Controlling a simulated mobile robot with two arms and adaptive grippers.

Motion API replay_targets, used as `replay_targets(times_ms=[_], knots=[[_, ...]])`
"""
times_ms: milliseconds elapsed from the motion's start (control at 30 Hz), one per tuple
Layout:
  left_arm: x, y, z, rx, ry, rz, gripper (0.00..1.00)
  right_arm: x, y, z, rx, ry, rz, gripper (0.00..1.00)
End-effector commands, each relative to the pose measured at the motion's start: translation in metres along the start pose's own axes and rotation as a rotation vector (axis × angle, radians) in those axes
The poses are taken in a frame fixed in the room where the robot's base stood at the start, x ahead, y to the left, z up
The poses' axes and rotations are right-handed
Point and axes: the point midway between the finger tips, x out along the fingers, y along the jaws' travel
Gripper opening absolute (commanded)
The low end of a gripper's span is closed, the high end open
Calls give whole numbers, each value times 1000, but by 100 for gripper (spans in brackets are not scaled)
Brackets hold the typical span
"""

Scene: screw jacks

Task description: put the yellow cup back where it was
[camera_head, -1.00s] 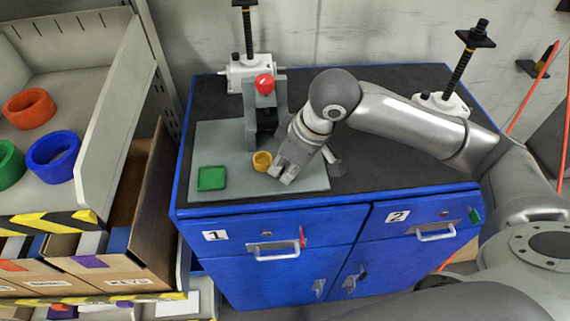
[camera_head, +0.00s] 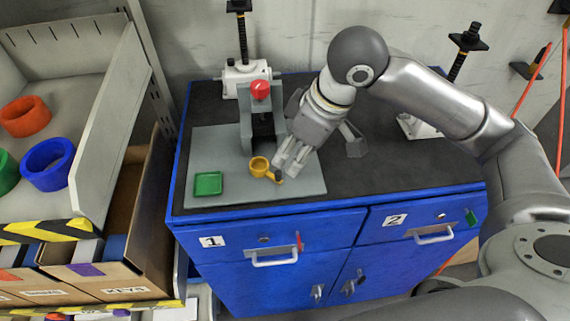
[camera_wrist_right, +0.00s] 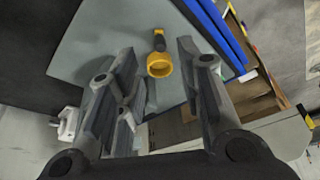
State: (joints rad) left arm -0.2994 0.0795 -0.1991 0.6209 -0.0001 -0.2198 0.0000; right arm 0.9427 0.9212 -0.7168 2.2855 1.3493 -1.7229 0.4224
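The yellow cup (camera_head: 259,166) stands on the grey mat (camera_head: 230,140), in front of the grey press with a red knob (camera_head: 260,90). In the right wrist view the cup (camera_wrist_right: 159,66) shows beyond the gap between the spread fingers of my right gripper (camera_wrist_right: 157,52), and nothing is clamped. The fingers are close to the handle in the head view; I cannot tell whether they touch it. My left gripper is in neither view.
A green square tray (camera_head: 208,184) lies left of the cup on the mat. Screw jacks (camera_head: 243,75) stand at the back of the blue cabinet (camera_head: 280,285). A shelf with orange and blue rings (camera_head: 48,164) is at left.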

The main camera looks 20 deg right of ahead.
Motion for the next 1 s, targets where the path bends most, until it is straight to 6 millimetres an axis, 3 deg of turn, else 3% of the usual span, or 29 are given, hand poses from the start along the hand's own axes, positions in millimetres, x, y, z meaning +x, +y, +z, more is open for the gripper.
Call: replay_targets(times_ms=[100, 300, 1000], knots=[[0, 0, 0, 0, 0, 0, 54, -23, 1, -1, -1, 3, 3, 34], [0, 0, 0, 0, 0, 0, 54, -42, 0, 0, 1, -1, 1, 34], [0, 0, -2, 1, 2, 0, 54, -44, 0, 0, 0, -2, 0, 34]])
